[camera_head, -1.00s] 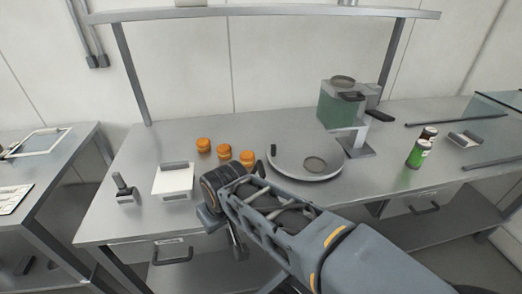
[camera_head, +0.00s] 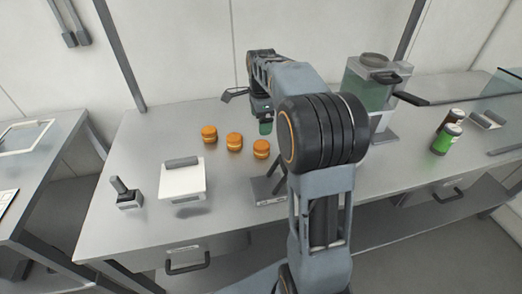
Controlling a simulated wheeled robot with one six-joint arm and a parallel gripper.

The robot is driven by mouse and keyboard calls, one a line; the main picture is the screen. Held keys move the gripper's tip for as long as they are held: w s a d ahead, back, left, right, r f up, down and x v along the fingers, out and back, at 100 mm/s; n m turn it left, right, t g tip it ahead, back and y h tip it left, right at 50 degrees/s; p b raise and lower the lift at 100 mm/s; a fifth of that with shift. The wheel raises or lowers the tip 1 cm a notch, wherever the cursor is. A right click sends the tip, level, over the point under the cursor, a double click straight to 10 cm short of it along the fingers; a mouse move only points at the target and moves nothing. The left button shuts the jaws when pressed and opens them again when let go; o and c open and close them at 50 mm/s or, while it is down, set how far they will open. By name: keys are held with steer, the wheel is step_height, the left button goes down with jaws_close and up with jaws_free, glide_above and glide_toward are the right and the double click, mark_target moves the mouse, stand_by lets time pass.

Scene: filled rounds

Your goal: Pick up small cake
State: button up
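Three small round orange-brown cakes stand in a slanting row on the steel table: the left one (camera_head: 209,134), the middle one (camera_head: 234,142) and the right one (camera_head: 261,149). All three are uncovered. My gripper (camera_head: 264,122) points down behind and above the right cake, apart from the cakes as far as I can see. Its fingers are too small and too hidden by my wrist to tell whether they are open. No cake is seen held in it.
A white tablet-like device (camera_head: 182,183) and a small dark upright tool (camera_head: 125,193) stand front left. A grey item (camera_head: 268,189) is partly behind my arm. A clear dispenser (camera_head: 368,85) and cans (camera_head: 446,139) stand to the right. The table left of the cakes is free.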

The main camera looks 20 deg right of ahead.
mark_target(262, 144)
steer(key=f, duration=0.2)
steer(key=w+d+f+m, duration=0.1)
steer(key=f, duration=0.2)
steer(key=f+m, duration=0.1)
steer(key=f, duration=0.2)
steer(key=shift+w+d+f, duration=0.2)
steer(key=shift+w, duration=0.1)
steer(key=shift+s+a+f, duration=0.1)
steer(key=shift+f, duration=1.5)
steer(key=shift+a+f, duration=0.1)
steer(key=shift+f, duration=1.45)
steer(key=shift+c, duration=0.3)
steer(key=c, duration=0.7)
